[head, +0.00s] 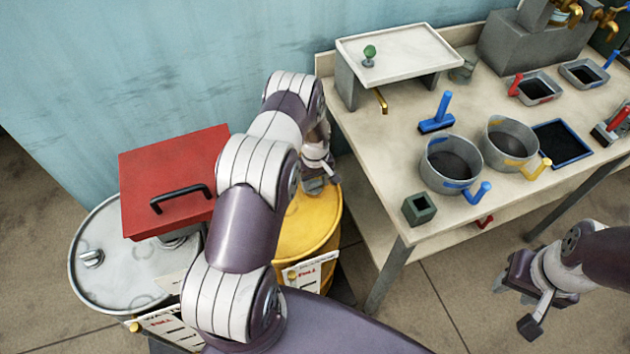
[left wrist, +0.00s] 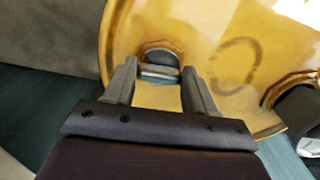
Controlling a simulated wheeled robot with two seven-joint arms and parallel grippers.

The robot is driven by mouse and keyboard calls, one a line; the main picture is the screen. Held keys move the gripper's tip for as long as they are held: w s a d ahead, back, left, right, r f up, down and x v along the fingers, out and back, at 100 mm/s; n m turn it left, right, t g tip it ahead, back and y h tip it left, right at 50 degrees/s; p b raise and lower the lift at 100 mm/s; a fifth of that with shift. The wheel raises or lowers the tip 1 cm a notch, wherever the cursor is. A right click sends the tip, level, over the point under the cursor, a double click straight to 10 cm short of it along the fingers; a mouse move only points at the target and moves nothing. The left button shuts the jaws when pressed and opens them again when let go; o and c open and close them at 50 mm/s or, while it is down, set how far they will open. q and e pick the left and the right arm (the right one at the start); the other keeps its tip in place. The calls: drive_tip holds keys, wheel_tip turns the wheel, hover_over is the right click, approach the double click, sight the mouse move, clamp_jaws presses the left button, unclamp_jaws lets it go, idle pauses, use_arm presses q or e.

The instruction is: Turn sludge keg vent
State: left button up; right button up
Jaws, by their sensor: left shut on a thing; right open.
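The sludge keg appears to be the yellow drum (head: 310,238), standing on the floor left of the workbench, partly hidden by my left arm. Its yellow top (left wrist: 200,25) fills the upper part of the left wrist view. A small grey vent (left wrist: 161,55) sits in a round recess near the rim. My left gripper (head: 318,184) is down at the keg's top. In the left wrist view its fingers (left wrist: 160,76) are shut on the vent, one on each side. My right gripper (head: 515,298) is open and empty, right of the bench's front leg.
A grey waste drum (head: 125,262) with a red lidded box (head: 175,165) stands left of the keg. The workbench (head: 375,185) to the right carries a raised tray (head: 405,50), a grey pot (head: 435,150), another pot (head: 500,160) and several tools.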

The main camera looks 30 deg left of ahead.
sight(316, 182)
use_arm(q)
drive_tip(key=n+b, duration=0.2)
drive_tip(key=n, duration=0.1)
drive_tip(key=shift+w+f+n, duration=0.1)
drive_tip(key=shift+w+n, duration=0.05)
drive_tip(key=shift+n, duration=0.25)
drive_tip(key=n+b, duration=0.2)
drive_tip(key=n, duration=0.2)
drive_tip(key=shift+w+n, duration=0.1)
drive_tip(key=shift+n, duration=0.2)
drive_tip(key=n+b, duration=0.2)
drive_tip(key=n, duration=0.2)
drive_tip(key=shift+w+n, duration=0.1)
drive_tip(key=shift+n, duration=0.2)
drive_tip(key=shift+w+a+r+n+b, duration=0.1)
drive_tip(key=shift+r+n+b, duration=0.1)
drive_tip(key=shift+n, duration=0.85)
drive_tip(key=shift+r+n+b, duration=0.1)
drive_tip(key=shift+n+b, duration=0.1)
drive_tip(key=shift+n, duration=0.85)
drive_tip(key=o, duration=1)
drive_tip(key=shift+o, duration=0.2)
drive_tip(key=shift+f, duration=0.1)
wheel_tip(316, 182, up, 13)
drive_tip(key=shift+b, duration=0.45)
